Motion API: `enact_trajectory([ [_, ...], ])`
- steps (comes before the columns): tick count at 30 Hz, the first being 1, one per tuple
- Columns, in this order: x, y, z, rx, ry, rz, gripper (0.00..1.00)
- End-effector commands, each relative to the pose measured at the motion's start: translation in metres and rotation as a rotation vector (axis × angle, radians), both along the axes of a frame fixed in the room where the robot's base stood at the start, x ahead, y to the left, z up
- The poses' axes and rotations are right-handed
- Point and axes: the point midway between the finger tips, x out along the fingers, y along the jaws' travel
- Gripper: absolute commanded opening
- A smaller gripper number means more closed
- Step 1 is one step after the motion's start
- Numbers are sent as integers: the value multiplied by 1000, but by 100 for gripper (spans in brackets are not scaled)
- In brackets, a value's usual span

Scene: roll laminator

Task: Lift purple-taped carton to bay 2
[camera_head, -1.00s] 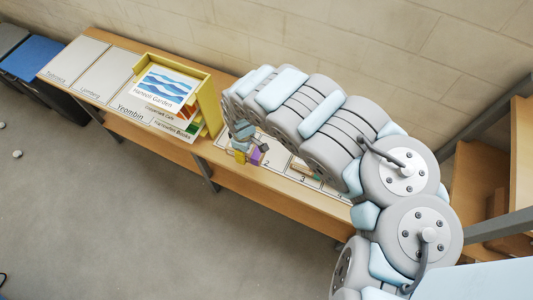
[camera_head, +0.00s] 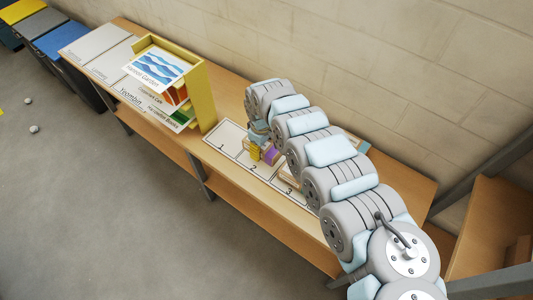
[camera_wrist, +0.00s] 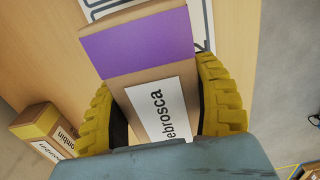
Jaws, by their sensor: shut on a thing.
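The purple-taped carton (camera_wrist: 137,45) lies between the yellow fingers of my gripper (camera_wrist: 160,100) in the wrist view. It is brown, with a wide purple band and a white label whose visible part reads "ebrosca". The fingers are closed against its two sides. In the head view the purple band (camera_head: 270,154) shows just behind the printed 2 of the numbered bay sheet (camera_head: 222,134), with my gripper (camera_head: 259,149) around the carton. I cannot tell whether its underside touches the sheet. My arm hides part of the bays to the right.
A yellow-taped carton (camera_wrist: 38,122) stands at left in the wrist view. Another carton (camera_head: 286,175) shows near bay 3. A yellow rack (camera_head: 202,95) with cards stands left of the bays on the wooden bench (camera_head: 265,225). Bay 1 looks clear.

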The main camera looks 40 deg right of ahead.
Motion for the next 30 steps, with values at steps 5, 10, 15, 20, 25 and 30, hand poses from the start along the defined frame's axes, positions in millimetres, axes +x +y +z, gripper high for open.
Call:
enact_trajectory([
  [5, 1, 0, -5, 0, -1, -1, 22],
  [10, 1, 0, -16, 0, -1, -1, 22],
  [15, 1, 0, -29, 1, -2, -1, 22],
  [20, 1, 0, -37, 0, -2, -2, 22],
  [25, 1, 0, -39, 0, -2, -2, 22],
  [30, 1, 0, -38, 0, -1, -2, 22],
])
